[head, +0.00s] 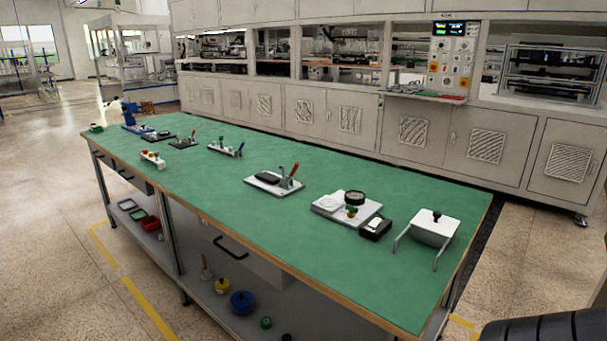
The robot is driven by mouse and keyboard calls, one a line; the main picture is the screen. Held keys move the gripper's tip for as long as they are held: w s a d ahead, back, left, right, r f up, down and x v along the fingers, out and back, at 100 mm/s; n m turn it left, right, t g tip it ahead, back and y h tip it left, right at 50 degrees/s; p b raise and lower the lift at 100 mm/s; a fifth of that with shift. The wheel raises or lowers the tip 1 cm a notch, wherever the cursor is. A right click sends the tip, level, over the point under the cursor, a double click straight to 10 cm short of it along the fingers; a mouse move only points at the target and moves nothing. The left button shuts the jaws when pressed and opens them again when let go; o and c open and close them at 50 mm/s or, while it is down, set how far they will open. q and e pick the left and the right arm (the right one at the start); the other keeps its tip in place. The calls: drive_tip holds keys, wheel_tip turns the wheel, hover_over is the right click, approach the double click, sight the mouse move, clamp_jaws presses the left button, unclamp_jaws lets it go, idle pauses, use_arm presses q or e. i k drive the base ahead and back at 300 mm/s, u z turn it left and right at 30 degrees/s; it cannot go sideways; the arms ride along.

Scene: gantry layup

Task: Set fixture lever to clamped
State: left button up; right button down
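A fixture with a red-handled lever (294,170) stands on a light grey base plate (288,187) near the middle of the green-topped workbench (220,185). The lever stands nearly upright, leaning slightly right. A dark flat part (267,178) lies on the plate left of the lever. Whether the lever presses on anything is too small to tell. A smaller dark fixture (184,143) with a red-tipped handle stands farther left. Neither of my grippers is in view.
Right of the fixture are a white plate with a round black dial (355,198), a dark box (375,229) and a white stand with a black knob (436,231). The bench's front strip is mostly clear. Grey cabinets (330,110) line the back.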

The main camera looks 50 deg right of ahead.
sight(297, 165)
drive_tip(key=u, duration=0.1)
drive_tip(key=i, duration=0.45)
drive_tip(key=z, duration=1.1)
drive_tip(key=i, duration=1.05)
drive_tip(key=z, duration=2.3)
drive_tip(key=k, duration=0.85)
drive_tip(key=u, duration=1.4)
drive_tip(key=i, duration=0.5)
